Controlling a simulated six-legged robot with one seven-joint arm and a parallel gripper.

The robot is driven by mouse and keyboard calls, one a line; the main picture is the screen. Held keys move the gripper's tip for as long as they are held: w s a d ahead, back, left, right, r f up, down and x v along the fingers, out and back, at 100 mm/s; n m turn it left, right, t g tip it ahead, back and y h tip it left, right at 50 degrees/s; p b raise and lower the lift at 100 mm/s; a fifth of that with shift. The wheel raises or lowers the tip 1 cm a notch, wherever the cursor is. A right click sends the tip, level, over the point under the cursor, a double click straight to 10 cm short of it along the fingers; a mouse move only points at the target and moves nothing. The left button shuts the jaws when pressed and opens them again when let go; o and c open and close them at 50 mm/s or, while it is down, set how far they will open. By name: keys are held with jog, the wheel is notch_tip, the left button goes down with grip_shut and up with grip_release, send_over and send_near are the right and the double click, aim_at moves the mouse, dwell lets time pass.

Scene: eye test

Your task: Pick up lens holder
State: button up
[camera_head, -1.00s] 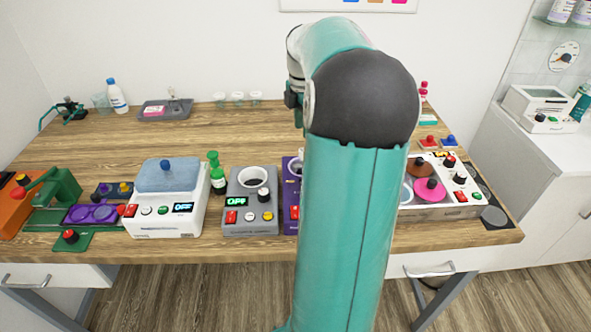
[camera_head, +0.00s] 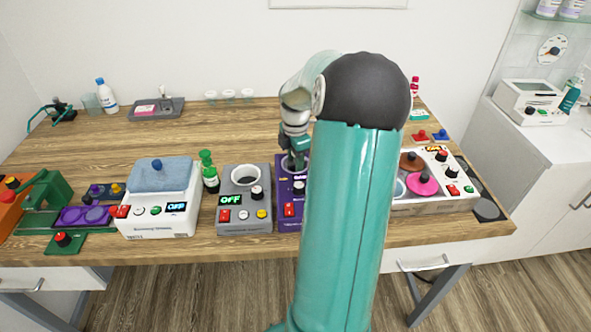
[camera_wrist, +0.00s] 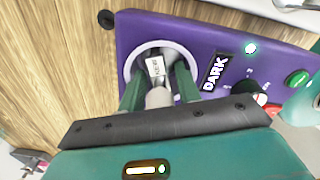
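In the wrist view my gripper (camera_wrist: 158,72) reaches down to a round white-rimmed opening (camera_wrist: 134,65) in a purple device (camera_wrist: 215,32). Its two green fingers stand apart, one on each side of a small pale piece with a printed label (camera_wrist: 155,67). This piece may be the lens holder, but I cannot tell for sure. Gaps seem to show between it and the fingers. In the head view the gripper (camera_head: 295,163) is over the purple device (camera_head: 286,212), and my arm hides that device's right part.
A grey device (camera_head: 233,227) marked OFF stands left of the purple one. Farther left are a green bottle (camera_head: 208,170) and a white device with a blue lid (camera_head: 158,175). A box with coloured discs (camera_head: 445,205) stands right.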

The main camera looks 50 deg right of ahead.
grip_shut()
